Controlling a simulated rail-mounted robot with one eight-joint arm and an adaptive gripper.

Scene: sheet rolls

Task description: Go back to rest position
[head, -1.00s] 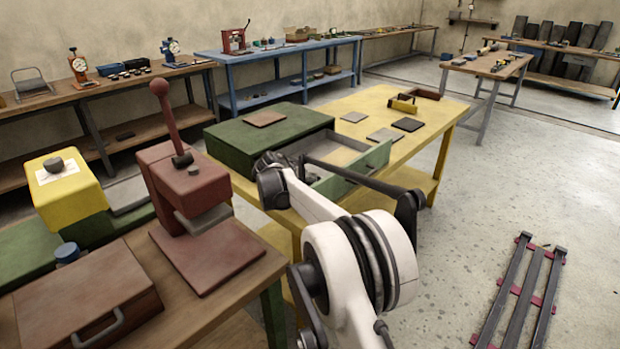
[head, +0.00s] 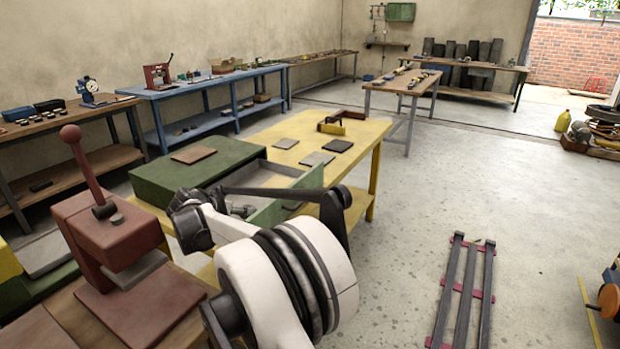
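My white and black arm stands in the lower middle of the head view, partly in front of the yellow table (head: 352,150). My gripper is hard to make out: the far end of the arm lies by the green drawer box (head: 158,180), and no fingertips can be told apart. The box's drawer (head: 290,207) stands open, with some small dark items inside, partly hidden by my arm. A brown square plate (head: 194,155) lies on top of the box.
A red lever press (head: 110,235) stands on the near bench at left. Grey plates (head: 317,159) lie on the yellow table. A blue bench (head: 215,90) runs along the wall. Dark rails (head: 465,290) lie on the floor at right. Open floor (head: 490,180) spreads between.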

